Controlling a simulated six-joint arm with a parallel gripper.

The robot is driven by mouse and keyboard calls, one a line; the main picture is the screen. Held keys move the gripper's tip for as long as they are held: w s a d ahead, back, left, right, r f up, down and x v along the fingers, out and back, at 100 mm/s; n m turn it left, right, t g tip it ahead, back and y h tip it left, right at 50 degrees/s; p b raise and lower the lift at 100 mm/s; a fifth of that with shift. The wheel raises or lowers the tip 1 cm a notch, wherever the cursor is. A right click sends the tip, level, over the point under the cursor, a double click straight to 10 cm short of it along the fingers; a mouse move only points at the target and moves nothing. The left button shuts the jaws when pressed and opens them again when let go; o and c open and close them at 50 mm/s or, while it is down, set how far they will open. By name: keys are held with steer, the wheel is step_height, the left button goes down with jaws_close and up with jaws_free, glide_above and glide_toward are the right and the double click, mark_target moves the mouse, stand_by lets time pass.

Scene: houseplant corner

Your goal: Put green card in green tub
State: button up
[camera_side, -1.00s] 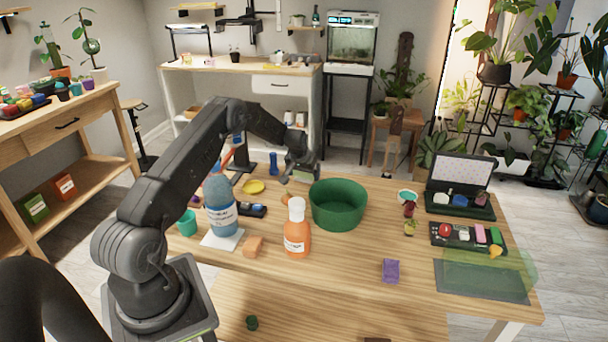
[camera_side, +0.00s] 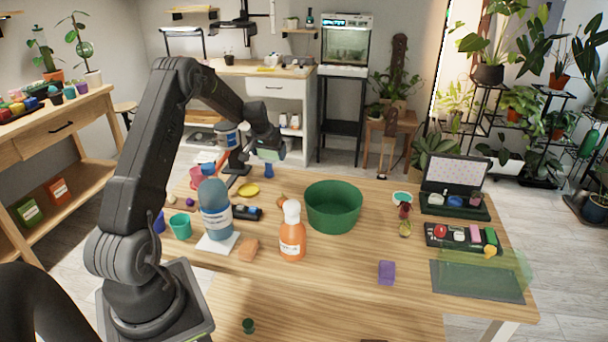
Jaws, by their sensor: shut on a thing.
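The green tub (camera_side: 334,212) is a wide, round, dark green container standing open on the wooden table, right of the middle. My gripper (camera_side: 270,155) is raised above the table's back edge, to the left of the tub and behind it. It is shut on a small pale green flat thing (camera_side: 273,156), which looks like the green card. Only part of the card shows, as the gripper hides the rest. The card is apart from the tub and above its rim height in the picture.
A blue bottle (camera_side: 216,212) and an orange bottle (camera_side: 292,236) stand left of the tub. A yellow dish (camera_side: 248,190) lies behind them. A purple block (camera_side: 387,272) and a dark case (camera_side: 455,199) are on the right. The front middle of the table is mostly clear.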

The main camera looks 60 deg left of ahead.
steer(key=w+d, duration=0.5)
steer(key=d, duration=0.6)
steer(key=n, duration=0.1)
glide_toward(333, 209)
steer(key=shift+w+d+f+y, duration=0.25)
steer(key=shift+d+f, duration=0.2)
steer(key=shift+f, duration=2.3)
steer(key=shift+f, duration=0.15)
